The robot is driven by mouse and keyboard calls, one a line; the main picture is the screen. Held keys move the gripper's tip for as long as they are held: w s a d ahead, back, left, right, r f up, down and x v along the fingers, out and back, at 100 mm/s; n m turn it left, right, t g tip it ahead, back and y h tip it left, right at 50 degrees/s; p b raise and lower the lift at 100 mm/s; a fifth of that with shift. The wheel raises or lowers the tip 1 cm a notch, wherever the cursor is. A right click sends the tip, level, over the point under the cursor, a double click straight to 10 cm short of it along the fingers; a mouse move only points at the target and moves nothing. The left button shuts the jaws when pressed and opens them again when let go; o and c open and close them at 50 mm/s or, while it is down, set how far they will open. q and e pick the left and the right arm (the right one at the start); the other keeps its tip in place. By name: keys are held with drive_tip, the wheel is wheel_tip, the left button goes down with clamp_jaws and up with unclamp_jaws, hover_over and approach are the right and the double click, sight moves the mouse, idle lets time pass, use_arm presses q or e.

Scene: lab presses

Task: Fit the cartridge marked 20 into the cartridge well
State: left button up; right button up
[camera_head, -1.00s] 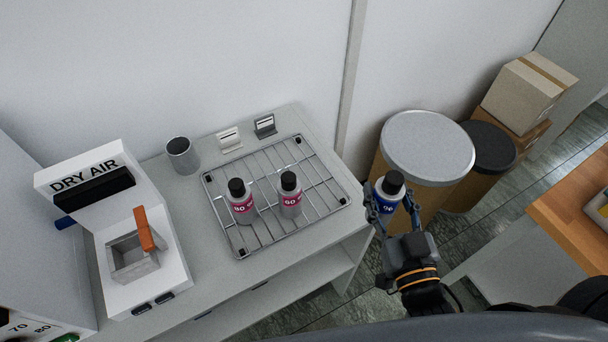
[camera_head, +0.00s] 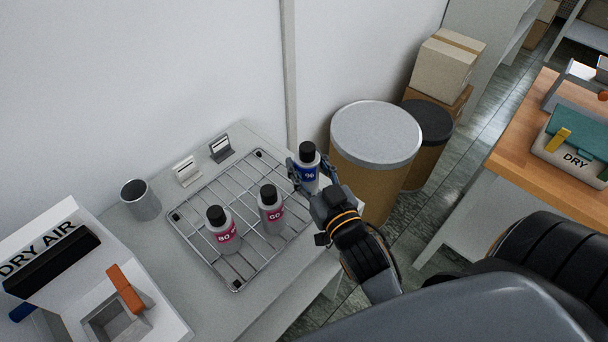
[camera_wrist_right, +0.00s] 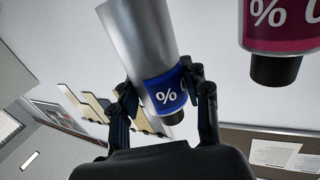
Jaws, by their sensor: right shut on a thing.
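My right gripper (camera_head: 312,181) is shut on a silver cartridge (camera_head: 308,174) with a black cap and a blue label. Its printed number is not clearly legible. The cartridge is upright at the right end of the wire rack. In the right wrist view the blue-labelled cartridge (camera_wrist_right: 146,45) sits between the fingers (camera_wrist_right: 164,105). No cartridge clearly marked 20 shows. A grey square well (camera_head: 112,318) is in the white DRY AIR unit (camera_head: 60,250) at lower left, with an orange lever (camera_head: 126,289) beside it. My left gripper is not in view.
Two red-labelled cartridges (camera_head: 222,230) (camera_head: 270,208) stand on the wire rack (camera_head: 183,228). A grey cup (camera_head: 141,199) and two small holders (camera_head: 186,170) (camera_head: 221,148) stand behind it. Drums (camera_head: 376,135) are beyond the bench.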

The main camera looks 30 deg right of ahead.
sight(305, 176)
drive_tip(key=shift+w+d+f, duration=0.1)
drive_tip(key=shift+w+f, duration=0.4)
drive_tip(key=shift+f, duration=0.15)
drive_tip(key=f, duration=0.3)
drive_tip(key=shift+w, duration=0.25)
drive_tip(key=shift+f+p, duration=0.25)
drive_tip(key=shift+p, duration=0.05)
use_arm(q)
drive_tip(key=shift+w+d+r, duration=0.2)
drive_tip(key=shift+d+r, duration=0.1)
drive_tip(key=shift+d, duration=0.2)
use_arm(e)
drive_tip(key=shift+f, duration=0.15)
drive_tip(key=o, duration=1.3)
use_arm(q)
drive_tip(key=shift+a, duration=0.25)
